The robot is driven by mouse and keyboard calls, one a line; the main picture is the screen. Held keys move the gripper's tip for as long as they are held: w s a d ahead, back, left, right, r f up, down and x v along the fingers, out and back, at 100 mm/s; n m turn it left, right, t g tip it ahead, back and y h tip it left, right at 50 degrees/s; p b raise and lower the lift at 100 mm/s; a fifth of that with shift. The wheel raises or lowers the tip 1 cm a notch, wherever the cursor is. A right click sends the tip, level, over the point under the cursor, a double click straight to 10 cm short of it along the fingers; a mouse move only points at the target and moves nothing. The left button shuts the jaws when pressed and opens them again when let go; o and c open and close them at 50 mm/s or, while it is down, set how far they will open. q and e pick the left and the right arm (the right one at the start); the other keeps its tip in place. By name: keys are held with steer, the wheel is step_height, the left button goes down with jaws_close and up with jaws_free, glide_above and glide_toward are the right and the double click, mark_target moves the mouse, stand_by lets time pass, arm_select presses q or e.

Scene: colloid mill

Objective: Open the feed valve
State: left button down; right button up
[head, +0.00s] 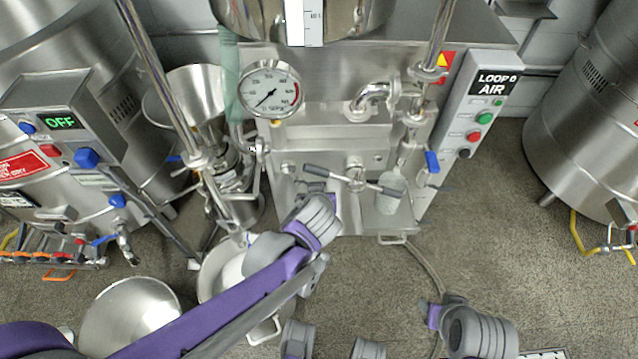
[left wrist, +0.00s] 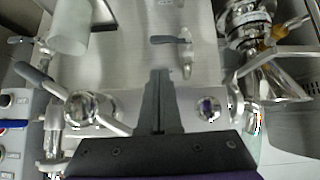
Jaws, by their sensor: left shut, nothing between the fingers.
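My left gripper (left wrist: 160,75) is shut and empty in the left wrist view, pointing at the steel machine front. In the head view my left arm reaches in, and its gripper end is by the panel, partly hidden by my wrist. A two-armed bar handle with dark grips on a round hub (head: 356,178) is just right of it; the hub (left wrist: 84,107) shows left of the fingers in the left wrist view. A small grey lever (left wrist: 170,40) is beyond the fingertips, apart from them. I cannot tell which handle is the feed valve. My right gripper (head: 426,304) is low at right, unclear.
A pressure gauge (head: 270,90) is on the machine's upper front. A blue-handled valve (head: 432,162) and the LOOP air box (head: 475,110) are at right. A clear container (head: 390,190) is beside the hub. Steel bowls (head: 130,315) stand at lower left.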

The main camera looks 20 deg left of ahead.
arm_select(q)
steer(key=b+x, duration=0.4)
steer(key=x, duration=0.9)
steer(key=shift+w+f, duration=0.2)
arm_select(e)
steer(key=f, duration=0.5)
steer(key=shift+w+f, duration=0.15)
steer(key=shift+w, duration=0.1)
